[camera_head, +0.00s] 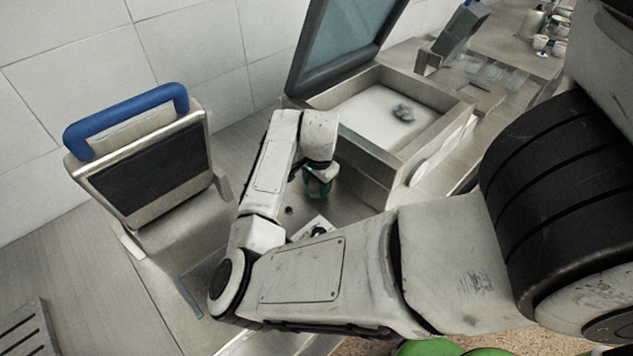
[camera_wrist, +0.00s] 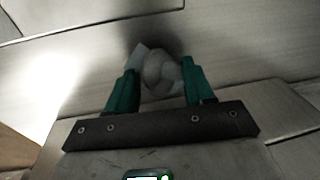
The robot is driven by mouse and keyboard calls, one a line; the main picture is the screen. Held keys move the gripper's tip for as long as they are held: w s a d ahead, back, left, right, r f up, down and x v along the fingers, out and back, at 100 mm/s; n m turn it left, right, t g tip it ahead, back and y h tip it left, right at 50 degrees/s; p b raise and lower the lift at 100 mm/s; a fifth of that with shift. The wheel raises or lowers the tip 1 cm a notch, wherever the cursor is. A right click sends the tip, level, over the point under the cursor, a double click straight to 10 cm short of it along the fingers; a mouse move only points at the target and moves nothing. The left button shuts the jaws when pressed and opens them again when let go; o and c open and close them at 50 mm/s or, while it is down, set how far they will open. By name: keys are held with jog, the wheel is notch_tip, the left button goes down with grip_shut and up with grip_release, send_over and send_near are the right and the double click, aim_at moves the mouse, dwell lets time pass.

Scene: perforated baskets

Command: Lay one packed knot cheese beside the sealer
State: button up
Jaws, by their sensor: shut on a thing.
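The sealer (camera_head: 377,128) is a steel box with a raised, hinged lid and a pale inner floor. My gripper (camera_head: 318,188) has green fingers and is low in front of the sealer's near left side. In the wrist view my gripper (camera_wrist: 160,88) is shut on a pale, rounded, knotted piece, the packed knot cheese (camera_wrist: 160,70), with a light wrap corner sticking out at its left. In the head view the cheese is hidden by the fingers. Whether it touches the counter I cannot tell.
A steel device with a blue handle (camera_head: 125,118) and dark panel stands at the left. A pale card (camera_head: 311,228) with a dark thing on it lies below my gripper. Cups (camera_head: 543,42) stand at the back right. The counter (camera_head: 245,130) between device and sealer is mostly bare.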

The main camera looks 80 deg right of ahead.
jog(key=shift+f, duration=0.1)
jog(key=o, duration=1)
jog(key=r, duration=0.4)
jog(key=a+r, duration=0.1)
jog(key=r, duration=0.3)
jog(key=s+r+b, duration=0.1)
jog(key=r, duration=0.3)
jog(key=shift+a, duration=0.4)
